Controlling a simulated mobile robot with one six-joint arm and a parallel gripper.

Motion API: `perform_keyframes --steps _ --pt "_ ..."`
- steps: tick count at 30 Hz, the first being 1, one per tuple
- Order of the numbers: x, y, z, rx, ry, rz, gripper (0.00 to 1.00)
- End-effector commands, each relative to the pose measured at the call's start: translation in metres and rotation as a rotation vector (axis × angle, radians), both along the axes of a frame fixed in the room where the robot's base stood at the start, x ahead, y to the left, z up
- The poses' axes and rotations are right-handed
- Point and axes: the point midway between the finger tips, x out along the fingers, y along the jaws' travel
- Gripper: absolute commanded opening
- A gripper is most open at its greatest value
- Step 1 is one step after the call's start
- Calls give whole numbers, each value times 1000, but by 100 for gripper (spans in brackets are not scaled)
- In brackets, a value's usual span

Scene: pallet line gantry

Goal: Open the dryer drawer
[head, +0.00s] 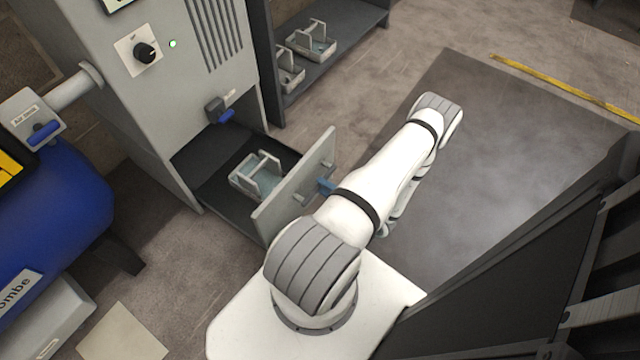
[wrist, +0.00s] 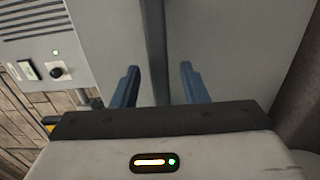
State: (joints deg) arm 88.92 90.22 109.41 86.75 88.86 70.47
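The dryer (head: 175,85) is a grey cabinet in the head view. Its drawer stands pulled out at the bottom, with its grey front panel (head: 285,205) clear of the cabinet. A tray with a handle (head: 257,176) lies inside the drawer. A bar handle (head: 306,199) is on the outer face of the front panel, partly hidden by my arm. My gripper (head: 327,187) is at this handle. In the wrist view its blue fingers (wrist: 158,75) are apart, with a grey bar (wrist: 153,40) between them and a gap at the right finger.
A blue tank (head: 60,215) stands left of the dryer. A dark shelf (head: 335,58) with trays is behind, to the right. A dark floor mat (head: 500,150) lies to the right, bare, with a yellow floor line (head: 565,85) beyond it. Dark framework is at the lower right.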

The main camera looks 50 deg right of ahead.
Motion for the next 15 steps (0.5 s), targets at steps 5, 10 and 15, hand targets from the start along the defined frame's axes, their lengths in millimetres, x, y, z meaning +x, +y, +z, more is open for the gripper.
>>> perform_keyframes --steps 5,10,15 --pt "-29 -3 2 -2 0 -5 40" --pt "-49 -4 1 0 1 -3 40" --pt "-58 -4 0 0 1 -1 40"
